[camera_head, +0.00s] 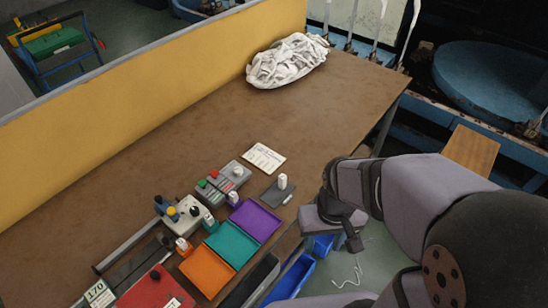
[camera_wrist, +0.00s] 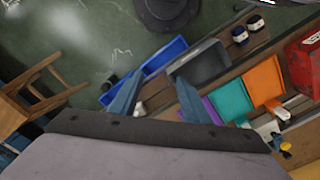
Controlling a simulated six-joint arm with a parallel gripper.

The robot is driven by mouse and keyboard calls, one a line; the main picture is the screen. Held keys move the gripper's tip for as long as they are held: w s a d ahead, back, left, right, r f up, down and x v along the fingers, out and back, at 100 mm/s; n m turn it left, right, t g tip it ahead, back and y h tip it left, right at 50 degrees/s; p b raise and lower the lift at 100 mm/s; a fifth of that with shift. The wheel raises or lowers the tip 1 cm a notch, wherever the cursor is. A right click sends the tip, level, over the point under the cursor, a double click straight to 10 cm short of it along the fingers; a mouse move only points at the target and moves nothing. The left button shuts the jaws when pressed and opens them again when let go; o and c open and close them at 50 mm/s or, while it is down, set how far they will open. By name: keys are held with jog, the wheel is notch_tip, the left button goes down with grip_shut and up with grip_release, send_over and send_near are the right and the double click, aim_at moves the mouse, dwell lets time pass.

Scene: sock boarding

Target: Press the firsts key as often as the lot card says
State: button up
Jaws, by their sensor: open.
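The lot card is most likely the white printed card (camera_head: 264,157) lying flat on the brown table; its text is too small to read. Left of it is a grey key box (camera_head: 222,183) with red and green keys and a pale round part; I cannot tell which key is the firsts key. My gripper (camera_head: 352,241) hangs past the table's front edge, right of the box and apart from it. In the wrist view my gripper (camera_wrist: 158,98) shows two spread blue-grey fingers with nothing between them. The key box is not clearly seen there.
Purple (camera_head: 255,219), teal (camera_head: 232,244) and orange (camera_head: 207,270) trays line the front edge. A grey box with a yellow knob (camera_head: 187,213) and a small dark stand with a white piece (camera_head: 280,188) are near. White cloth (camera_head: 288,60) lies at the back; the table's middle is clear.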

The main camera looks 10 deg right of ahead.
dwell(0.3)
grip_shut()
dwell(1.6)
